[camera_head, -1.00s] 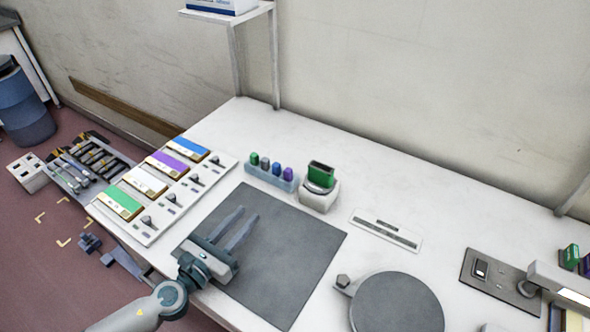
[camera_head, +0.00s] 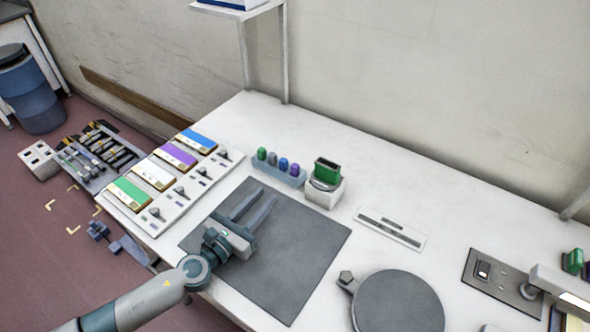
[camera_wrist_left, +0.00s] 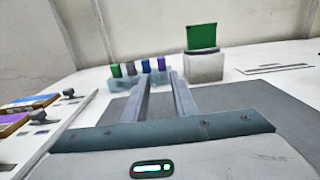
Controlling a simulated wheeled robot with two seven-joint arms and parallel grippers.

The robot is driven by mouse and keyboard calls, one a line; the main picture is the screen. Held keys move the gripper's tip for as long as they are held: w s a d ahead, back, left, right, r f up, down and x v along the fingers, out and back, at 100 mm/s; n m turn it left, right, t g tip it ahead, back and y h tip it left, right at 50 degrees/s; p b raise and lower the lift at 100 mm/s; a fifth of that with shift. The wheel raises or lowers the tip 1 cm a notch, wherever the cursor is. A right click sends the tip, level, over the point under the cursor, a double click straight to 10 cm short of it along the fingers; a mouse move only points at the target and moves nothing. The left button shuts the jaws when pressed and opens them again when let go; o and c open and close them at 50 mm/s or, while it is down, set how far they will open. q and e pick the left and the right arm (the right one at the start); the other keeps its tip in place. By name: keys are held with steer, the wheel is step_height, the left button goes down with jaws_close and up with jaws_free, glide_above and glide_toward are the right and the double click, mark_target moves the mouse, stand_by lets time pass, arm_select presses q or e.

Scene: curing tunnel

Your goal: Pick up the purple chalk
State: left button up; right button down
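The purple chalk (camera_head: 295,169) stands upright at the right end of a light blue holder (camera_head: 287,179). Green, grey and blue chalks stand beside it in the row. In the left wrist view the purple chalk (camera_wrist_left: 161,64) shows beyond the fingertips, roughly in line with the gap between them. My left gripper (camera_head: 269,195) is open and empty over the dark mat, short of the holder and apart from it. Its two fingers (camera_wrist_left: 161,82) hide part of the holder's front in the left wrist view. My right gripper is not in view.
A white block with a green-topped piece (camera_head: 325,194) stands just right of the holder. A panel with coloured blocks and knobs (camera_head: 178,198) lies left of the dark mat (camera_head: 290,285). A round grey plate (camera_head: 398,303) is at front right.

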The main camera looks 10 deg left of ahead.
arm_select(q)
steer(key=p, duration=0.1)
glide_toward(293, 168)
steer(key=x, duration=0.4)
steer(key=shift+a+f, duration=0.15)
steer(key=shift+f, duration=0.1)
steer(key=shift+w+d+r+p, duration=0.2)
steer(key=shift+w+d+p, duration=0.1)
steer(key=shift+w+p, duration=0.25)
steer(key=x, duration=0.4)
jaws_close()
